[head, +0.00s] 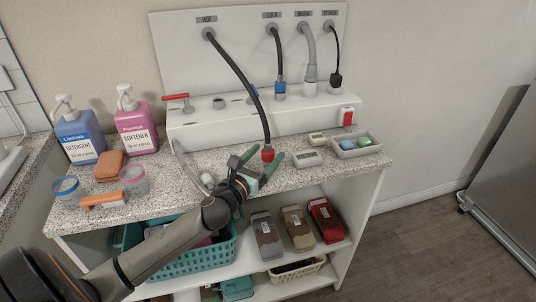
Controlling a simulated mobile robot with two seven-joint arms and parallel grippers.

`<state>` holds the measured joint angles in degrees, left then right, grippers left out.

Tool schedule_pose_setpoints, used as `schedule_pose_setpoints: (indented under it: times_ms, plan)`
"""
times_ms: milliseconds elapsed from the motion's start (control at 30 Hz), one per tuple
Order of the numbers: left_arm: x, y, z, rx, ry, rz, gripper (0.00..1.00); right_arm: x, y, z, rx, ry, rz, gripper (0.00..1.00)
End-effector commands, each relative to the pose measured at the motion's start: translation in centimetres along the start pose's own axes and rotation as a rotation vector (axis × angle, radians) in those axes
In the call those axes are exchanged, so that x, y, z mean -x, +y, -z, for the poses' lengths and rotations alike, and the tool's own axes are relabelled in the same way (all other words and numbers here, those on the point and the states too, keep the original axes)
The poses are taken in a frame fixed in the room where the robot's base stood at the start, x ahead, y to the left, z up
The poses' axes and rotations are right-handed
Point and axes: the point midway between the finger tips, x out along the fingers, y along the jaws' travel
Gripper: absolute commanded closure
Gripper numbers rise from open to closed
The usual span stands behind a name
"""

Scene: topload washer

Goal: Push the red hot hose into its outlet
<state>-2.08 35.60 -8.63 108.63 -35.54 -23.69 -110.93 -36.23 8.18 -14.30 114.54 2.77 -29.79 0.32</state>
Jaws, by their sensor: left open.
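The hot hose (238,75) is a dark hose that hangs from the port labelled HOT. Its red end (268,154) hangs low in front of the white box. My left gripper (260,159) is open, with its green-tipped fingers close to the red end, which shows between them; I cannot tell whether they touch it. A round outlet (219,103) on top of the white box stands open, beside the red valve handle (176,97). My right gripper is not in view.
The white box (215,128) also carries a blue-ended cold hose (280,88), a grey drain hose (309,60) and a black plug (336,80). A tray (345,153) and small boxes lie to the right.

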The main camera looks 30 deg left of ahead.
Motion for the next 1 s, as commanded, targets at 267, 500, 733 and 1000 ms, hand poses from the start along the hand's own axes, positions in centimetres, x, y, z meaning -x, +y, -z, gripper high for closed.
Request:
schedule_pose_setpoints:
  times_ms: [267,500,733,1000]
  plan:
    - [-0.02,-0.02,0.0,0.0,0.0,0.001,0.31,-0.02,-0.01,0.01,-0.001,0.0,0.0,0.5]
    - [0.0,-0.02,-0.01,0.0,0.0,0.001,0.58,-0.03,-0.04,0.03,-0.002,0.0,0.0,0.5]
    - [0.0,-0.02,-0.01,0.0,0.0,0.001,0.83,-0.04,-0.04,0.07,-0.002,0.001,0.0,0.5]
    - [0.0,-0.02,-0.01,0.0,0.0,0.001,1.0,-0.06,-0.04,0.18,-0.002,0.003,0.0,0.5]
